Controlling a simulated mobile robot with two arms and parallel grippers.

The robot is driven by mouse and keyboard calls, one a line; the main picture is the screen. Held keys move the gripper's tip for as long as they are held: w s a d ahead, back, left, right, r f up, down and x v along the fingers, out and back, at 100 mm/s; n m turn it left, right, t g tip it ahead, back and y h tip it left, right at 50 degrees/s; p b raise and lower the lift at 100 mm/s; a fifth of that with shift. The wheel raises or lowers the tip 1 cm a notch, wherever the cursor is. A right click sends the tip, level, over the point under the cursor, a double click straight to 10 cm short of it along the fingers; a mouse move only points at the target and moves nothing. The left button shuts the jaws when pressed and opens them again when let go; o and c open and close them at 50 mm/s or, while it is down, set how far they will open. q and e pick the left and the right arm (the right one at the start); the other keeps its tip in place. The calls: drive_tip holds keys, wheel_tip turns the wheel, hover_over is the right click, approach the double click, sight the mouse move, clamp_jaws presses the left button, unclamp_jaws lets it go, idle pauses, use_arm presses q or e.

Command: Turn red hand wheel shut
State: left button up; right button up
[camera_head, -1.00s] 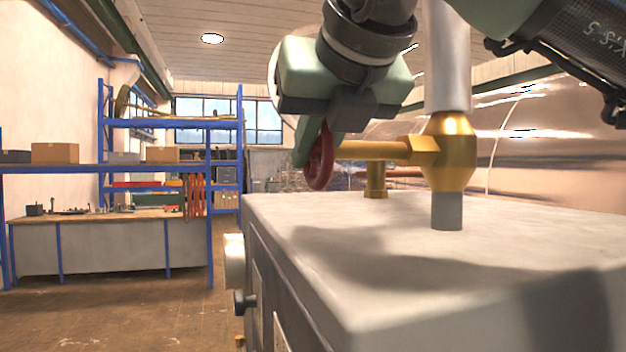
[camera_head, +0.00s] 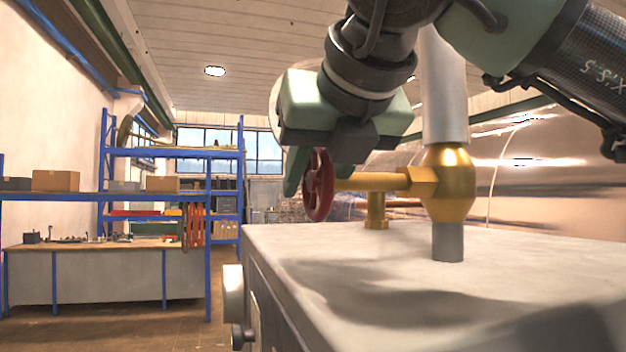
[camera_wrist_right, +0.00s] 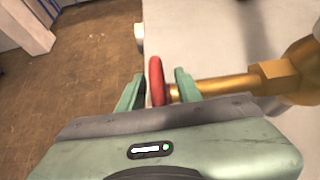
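The red hand wheel (camera_head: 318,186) sits upright on the left end of a brass valve stem (camera_head: 370,181), seen at a steep angle with its spokes showing. My right gripper (camera_head: 316,168) reaches down onto the wheel from above, with green fingers on either side of it. In the right wrist view the wheel (camera_wrist_right: 156,80) stands between the two spread fingers (camera_wrist_right: 158,92), with a gap beside the left finger and a smaller one beside the right. Part of the wheel is hidden by the gripper. My left gripper is not in view.
The brass valve body (camera_head: 449,185) joins a vertical grey pipe (camera_head: 443,90) just right of the wheel. The pale block top (camera_head: 420,285) lies below. A large shiny copper vessel (camera_head: 560,170) is behind. Blue shelving and a workbench (camera_head: 110,270) stand far left.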

drive_tip(key=b+v, duration=0.1)
drive_tip(key=v, duration=0.6)
drive_tip(key=shift+s, duration=0.2)
drive_tip(key=shift+d+r, duration=0.1)
drive_tip(key=shift+r, duration=0.05)
